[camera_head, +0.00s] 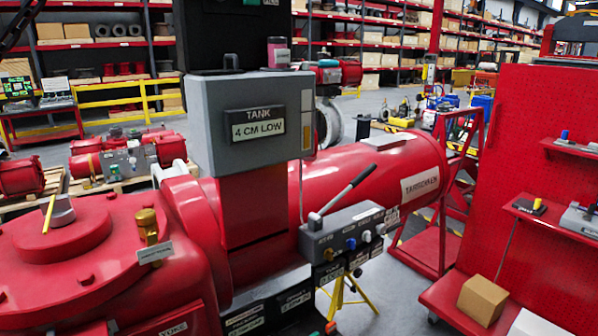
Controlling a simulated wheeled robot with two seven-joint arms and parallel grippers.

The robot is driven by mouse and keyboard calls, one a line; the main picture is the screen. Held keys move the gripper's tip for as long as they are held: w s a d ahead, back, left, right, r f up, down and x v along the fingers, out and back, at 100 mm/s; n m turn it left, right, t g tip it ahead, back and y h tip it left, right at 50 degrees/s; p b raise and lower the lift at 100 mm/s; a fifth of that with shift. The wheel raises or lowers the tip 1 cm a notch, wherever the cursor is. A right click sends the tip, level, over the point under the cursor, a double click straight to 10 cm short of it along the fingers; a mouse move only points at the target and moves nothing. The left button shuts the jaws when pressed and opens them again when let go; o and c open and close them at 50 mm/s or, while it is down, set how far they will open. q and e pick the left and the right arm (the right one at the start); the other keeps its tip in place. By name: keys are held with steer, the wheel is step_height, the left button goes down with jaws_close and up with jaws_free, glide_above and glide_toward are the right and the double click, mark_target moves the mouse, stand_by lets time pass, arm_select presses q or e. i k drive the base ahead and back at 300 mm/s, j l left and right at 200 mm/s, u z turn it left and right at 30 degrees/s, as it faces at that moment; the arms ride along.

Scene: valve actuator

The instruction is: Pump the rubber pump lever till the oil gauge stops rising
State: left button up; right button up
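The pump lever (350,188) is a thin silver rod with a black grip. It stands tilted up to the right from a grey control block (345,228) on the red actuator. Nothing touches the lever. A grey tank box (215,135) stands on a red column left of the lever. Its label (258,126) reads "TANK 4 CM LOW". A narrow upright strip (306,125) on the box's right side may be the oil gauge; I cannot read its level. Neither of my grippers shows in the head view.
The red actuator cylinder (370,170) runs behind the lever. The control block carries several small coloured knobs. A red pegboard cart (530,210) with a cardboard box (482,299) stands at the right. Grey floor shows between block and cart.

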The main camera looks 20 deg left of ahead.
mark_target(372, 167)
steer(key=i+l+u, duration=0.2)
steer(key=u, duration=0.25)
steer(key=i+l+u, duration=0.15)
steer(key=l+u, duration=0.3)
steer(key=i+l+u, duration=0.1)
steer(key=l+u, duration=0.3)
steer(key=i+l+u, duration=0.1)
steer(key=l+u, duration=0.2)
steer(key=u, duration=0.15)
steer(key=l+u, duration=0.15)
steer(key=l, duration=0.45)
steer(key=l+u, duration=0.1)
steer(key=l, duration=0.5)
steer(key=k+l+u, duration=0.15)
steer(key=l, duration=0.45)
steer(key=k+l+u, duration=0.15)
steer(key=l, duration=0.45)
steer(key=i+l, duration=0.05)
